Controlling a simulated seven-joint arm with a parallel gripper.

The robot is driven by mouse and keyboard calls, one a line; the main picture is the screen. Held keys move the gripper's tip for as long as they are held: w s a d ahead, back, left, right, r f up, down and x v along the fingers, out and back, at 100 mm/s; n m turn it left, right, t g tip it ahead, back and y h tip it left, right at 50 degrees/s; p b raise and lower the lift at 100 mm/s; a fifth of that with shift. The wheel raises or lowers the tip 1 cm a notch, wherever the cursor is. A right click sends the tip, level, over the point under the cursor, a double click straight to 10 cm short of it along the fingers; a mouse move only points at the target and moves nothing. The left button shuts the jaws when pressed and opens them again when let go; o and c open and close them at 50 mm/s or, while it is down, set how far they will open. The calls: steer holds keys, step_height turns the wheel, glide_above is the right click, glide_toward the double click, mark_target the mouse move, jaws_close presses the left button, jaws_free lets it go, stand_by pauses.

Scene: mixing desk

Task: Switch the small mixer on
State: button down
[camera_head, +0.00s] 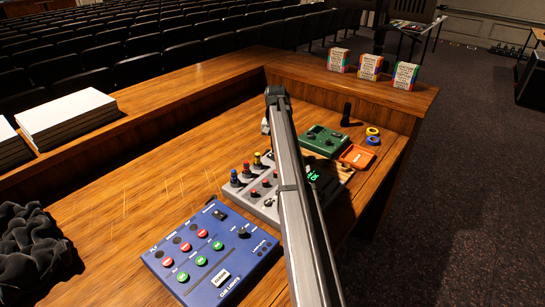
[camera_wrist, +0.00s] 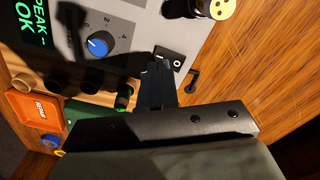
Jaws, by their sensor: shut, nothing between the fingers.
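The small mixer (camera_head: 262,205) is a grey box with coloured knobs and a lit green display, standing on the wooden desk. My arm crosses in front of it and hides part of it in the head view. In the wrist view its grey panel (camera_wrist: 130,14) shows a blue dial (camera_wrist: 99,44) and a black rocker switch (camera_wrist: 171,58) with white marks near its edge. My gripper (camera_wrist: 158,72) is shut and empty, its dark fingertips right by the switch. I cannot tell whether they touch it or which way the rocker is tipped.
A blue cue-lights box (camera_head: 212,252) stands in front of the mixer. A green box (camera_head: 323,140) and an orange tray (camera_head: 356,156) lie behind it. A small black hook-like piece (camera_wrist: 192,80) is beside the switch. Bare wood (camera_head: 150,190) lies to the left.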

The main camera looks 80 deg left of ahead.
steer(key=shift+r, duration=2.1)
